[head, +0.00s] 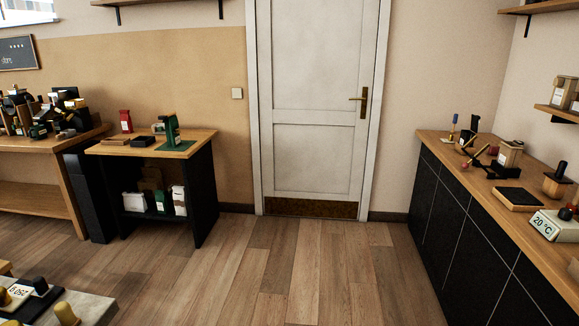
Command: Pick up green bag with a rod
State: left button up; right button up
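A green upright object (172,130) stands on a flat green base on the small wooden-topped table (195,147) at the left. At this size I cannot tell whether it is a bag. A dark bag-like item (153,180) stands at the back of that table's lower shelf, partly hidden by white packages (134,201). I cannot make out a rod clearly. Neither of my grippers is in view.
A red bag (125,120) and dark boxes share the small table. A cluttered table (25,146) stands at far left. A dark counter (430,190) lines the right. A low light-coloured surface (95,308) is at bottom left. The floor before the door (315,110) is clear.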

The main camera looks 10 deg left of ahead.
aim_at(174, 139)
jog(key=i+u, duration=0.1)
jog(key=i, duration=0.55)
jog(key=i+l+u, duration=0.1)
jog(key=i, duration=0.55)
jog(key=i+l+u, duration=0.1)
jog(key=i, duration=0.55)
jog(key=i+j+u, duration=0.1)
jog(key=i+u, duration=0.35)
jog(key=i+l+u, duration=0.1)
jog(key=i+u, duration=0.35)
jog(key=i+l+u, duration=0.3)
jog(key=i+u, duration=0.2)
jog(key=i+l+u, duration=0.45)
jog(key=i, duration=0.1)
